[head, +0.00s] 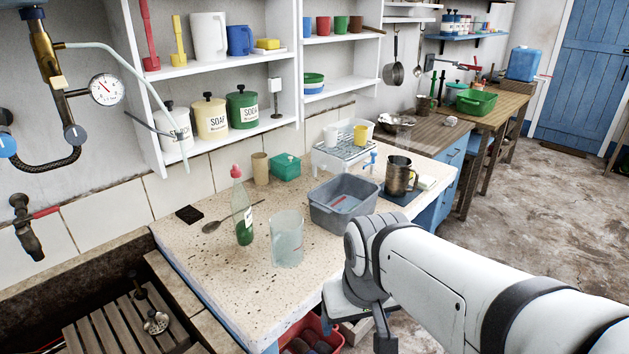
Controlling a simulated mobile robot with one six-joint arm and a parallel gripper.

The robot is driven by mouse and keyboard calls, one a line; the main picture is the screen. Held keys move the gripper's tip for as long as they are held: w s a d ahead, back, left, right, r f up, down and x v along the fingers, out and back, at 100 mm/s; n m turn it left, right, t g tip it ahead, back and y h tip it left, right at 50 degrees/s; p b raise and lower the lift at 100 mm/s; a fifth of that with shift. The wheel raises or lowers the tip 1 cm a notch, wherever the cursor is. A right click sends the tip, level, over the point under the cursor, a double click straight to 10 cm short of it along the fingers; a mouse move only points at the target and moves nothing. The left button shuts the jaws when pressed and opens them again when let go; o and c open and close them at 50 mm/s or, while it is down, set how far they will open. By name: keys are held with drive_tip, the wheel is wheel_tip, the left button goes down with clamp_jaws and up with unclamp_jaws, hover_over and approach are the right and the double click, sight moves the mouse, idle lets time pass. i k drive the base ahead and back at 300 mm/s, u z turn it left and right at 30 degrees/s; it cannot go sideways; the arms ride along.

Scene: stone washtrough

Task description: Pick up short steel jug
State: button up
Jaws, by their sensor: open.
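A short steel jug (400,177) with a handle on its right stands upright on the pale speckled counter (190,262), near its right end. It looks brownish and shiny, and it rests on or beside a dark blue mat. My white arm comes in from the lower right and bends down in front of the counter's edge. I cannot make out my gripper's fingers in the head view. Nothing hides the jug's body.
A grey plastic tub (343,204) stands just left of the jug. A drinks-rack-like white stand (343,152) is behind it. A clear glass vessel (287,238) and a green bottle (242,210) stand further left. Shelves hang above the counter.

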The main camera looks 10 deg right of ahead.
sight(397, 177)
drive_tip(key=z, duration=1.75)
drive_tip(key=i, duration=2.9)
drive_tip(key=u, duration=2.45)
